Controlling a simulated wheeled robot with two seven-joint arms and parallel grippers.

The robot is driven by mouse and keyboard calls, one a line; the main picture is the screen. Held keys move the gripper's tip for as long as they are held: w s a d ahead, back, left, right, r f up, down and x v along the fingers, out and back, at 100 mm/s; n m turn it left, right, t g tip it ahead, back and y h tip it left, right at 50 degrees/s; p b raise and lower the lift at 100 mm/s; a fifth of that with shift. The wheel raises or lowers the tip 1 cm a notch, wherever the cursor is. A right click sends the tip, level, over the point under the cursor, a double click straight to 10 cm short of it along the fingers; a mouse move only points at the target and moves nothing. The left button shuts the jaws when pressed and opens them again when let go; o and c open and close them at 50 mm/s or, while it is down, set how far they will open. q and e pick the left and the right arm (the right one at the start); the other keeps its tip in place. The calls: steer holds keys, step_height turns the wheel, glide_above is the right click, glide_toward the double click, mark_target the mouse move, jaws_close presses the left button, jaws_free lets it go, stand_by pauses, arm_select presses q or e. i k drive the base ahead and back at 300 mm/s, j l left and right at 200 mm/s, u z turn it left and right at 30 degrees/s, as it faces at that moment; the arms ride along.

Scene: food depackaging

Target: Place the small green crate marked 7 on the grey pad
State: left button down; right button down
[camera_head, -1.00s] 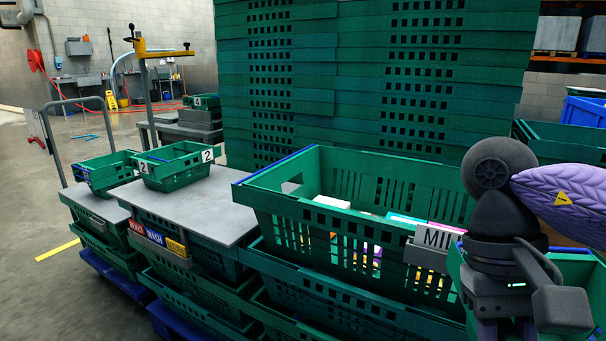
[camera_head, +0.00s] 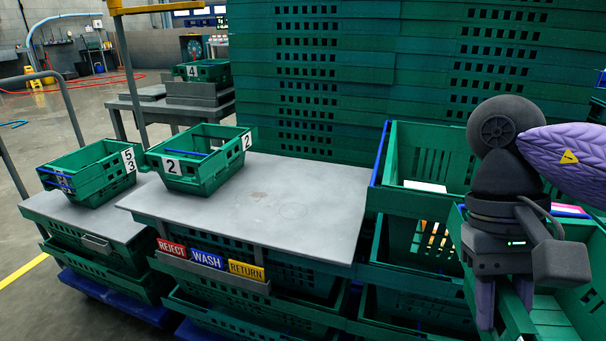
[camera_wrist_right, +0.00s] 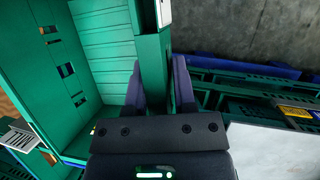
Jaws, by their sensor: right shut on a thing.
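My right gripper (camera_head: 505,298) points down at the lower right of the head view. It is shut on the wall of a green crate (camera_head: 550,322), cut off by the picture's edge. In the right wrist view the crate's wall (camera_wrist_right: 152,75) runs between the two purple fingers. A white label (camera_wrist_right: 164,12) shows only in part, and no number is readable. The grey pad (camera_head: 290,215) is a flat top left of the gripper, apart from the held crate. A green crate marked 2 (camera_head: 205,165) stands at its back left. My left gripper is out of view.
A large green crate (camera_head: 378,155) with packages stands between the pad and my arm. REJECT, WASH and RETURN signs (camera_head: 208,259) hang at the pad's front. A lower grey top (camera_head: 60,208) at left holds a crate marked 5 and 3 (camera_head: 92,178). The pad's middle and right are clear.

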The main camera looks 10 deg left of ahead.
mark_target(302, 194)
steer(key=i+j+z, duration=0.15)
steer(key=j, duration=0.6)
steer(key=j+z, duration=0.15)
steer(key=j, duration=0.65)
